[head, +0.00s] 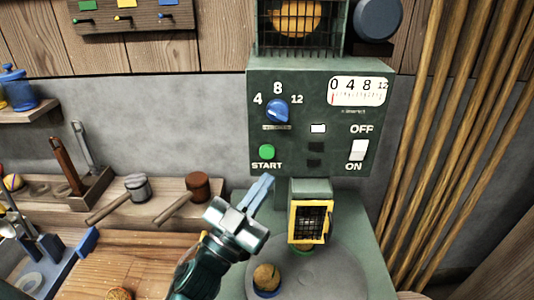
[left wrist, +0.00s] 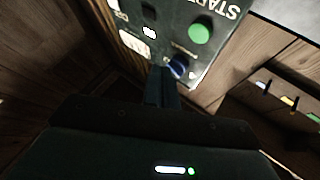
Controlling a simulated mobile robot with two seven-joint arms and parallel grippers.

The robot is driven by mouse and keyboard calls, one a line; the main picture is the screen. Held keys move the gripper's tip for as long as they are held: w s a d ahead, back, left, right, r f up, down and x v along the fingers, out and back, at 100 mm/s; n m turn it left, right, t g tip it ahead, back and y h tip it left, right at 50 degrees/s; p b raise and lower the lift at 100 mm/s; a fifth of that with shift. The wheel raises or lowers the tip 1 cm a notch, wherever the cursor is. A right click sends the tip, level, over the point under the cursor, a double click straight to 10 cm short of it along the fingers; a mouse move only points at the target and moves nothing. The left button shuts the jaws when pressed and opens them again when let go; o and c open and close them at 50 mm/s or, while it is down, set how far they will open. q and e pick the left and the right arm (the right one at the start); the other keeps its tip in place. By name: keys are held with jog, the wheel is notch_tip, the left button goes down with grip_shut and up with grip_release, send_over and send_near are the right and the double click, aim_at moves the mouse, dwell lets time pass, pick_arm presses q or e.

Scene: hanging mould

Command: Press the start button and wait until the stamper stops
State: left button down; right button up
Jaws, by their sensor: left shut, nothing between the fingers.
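The green start button (head: 266,152) sits at the lower left of the dark green machine panel (head: 320,105), above the word START. It also shows in the left wrist view (left wrist: 200,31). My left gripper (head: 265,182) is shut and empty, its fingertips just below the button in the picture. I cannot see contact. Another brown piece in a blue ring (head: 266,280) stands on the plate. My right gripper is out of view.
A blue knob (head: 276,111), a white gauge (head: 358,92) with its red needle at 0, and a white ON/OFF switch (head: 358,150) are on the panel. Wooden poles (head: 440,120) stand at the right. Mallets (head: 196,188) lie on a shelf at the left.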

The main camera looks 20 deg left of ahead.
aim_at(267, 153)
pick_arm(q)
jog(key=shift+w+a, duration=0.25)
jog(key=shift+w, duration=0.7)
jog(key=shift+w+a, duration=0.3)
jog(key=shift+w, duration=0.6)
jog(key=shift+w+a, duration=0.25)
jog(key=shift+w, duration=0.7)
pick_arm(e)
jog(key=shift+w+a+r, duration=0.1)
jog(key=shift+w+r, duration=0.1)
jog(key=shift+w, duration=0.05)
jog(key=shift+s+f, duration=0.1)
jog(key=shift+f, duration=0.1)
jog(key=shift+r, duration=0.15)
pick_arm(q)
jog(key=shift+w, duration=0.15)
jog(key=shift+w+a, duration=0.15)
jog(key=shift+w, duration=0.1)
